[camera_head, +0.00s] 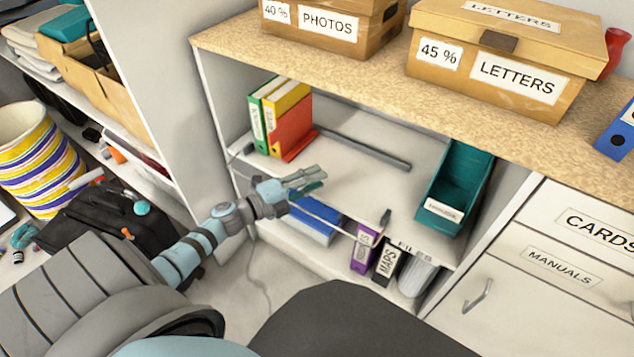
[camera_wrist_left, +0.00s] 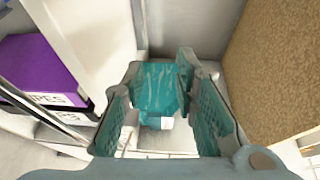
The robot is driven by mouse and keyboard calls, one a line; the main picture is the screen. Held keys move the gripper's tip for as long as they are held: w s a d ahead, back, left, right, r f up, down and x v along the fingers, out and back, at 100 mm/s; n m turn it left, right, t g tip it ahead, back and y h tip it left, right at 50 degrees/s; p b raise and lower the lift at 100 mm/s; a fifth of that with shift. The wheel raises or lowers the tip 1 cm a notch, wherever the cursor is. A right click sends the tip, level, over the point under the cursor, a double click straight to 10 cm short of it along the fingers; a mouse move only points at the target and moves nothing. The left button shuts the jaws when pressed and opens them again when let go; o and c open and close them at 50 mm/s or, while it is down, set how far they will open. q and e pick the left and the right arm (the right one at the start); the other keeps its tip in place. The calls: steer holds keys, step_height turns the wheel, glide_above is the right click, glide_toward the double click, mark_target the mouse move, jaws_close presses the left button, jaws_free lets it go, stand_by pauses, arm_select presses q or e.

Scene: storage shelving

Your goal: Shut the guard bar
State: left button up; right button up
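A dark grey bar (camera_head: 365,150), which looks like the guard bar, lies along the back part of the open shelf, right of the binders. A short dark upright piece (camera_head: 385,217) stands at the shelf's front edge; I cannot tell if it is its catch. My left gripper (camera_head: 308,183) is in front of the bar and apart from it, near the shelf's front left. In the left wrist view its fingers (camera_wrist_left: 165,115) are spread with nothing held. My right gripper is not in view.
Colored binders (camera_head: 281,115) stand at the shelf's left, and a teal bin (camera_head: 455,190) at its right. Purple (camera_head: 364,248) and black (camera_head: 387,263) files stand below. The wooden top (camera_head: 370,95) overhangs the shelf. The shelf's middle is mostly clear.

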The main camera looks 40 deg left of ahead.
arm_select(q)
steer(key=shift+w+d, duration=0.25)
steer(key=shift+w, duration=0.4)
jaws_close()
steer(key=c, duration=0.5)
jaws_free()
steer(key=o, duration=0.5)
steer(key=v, duration=1.2)
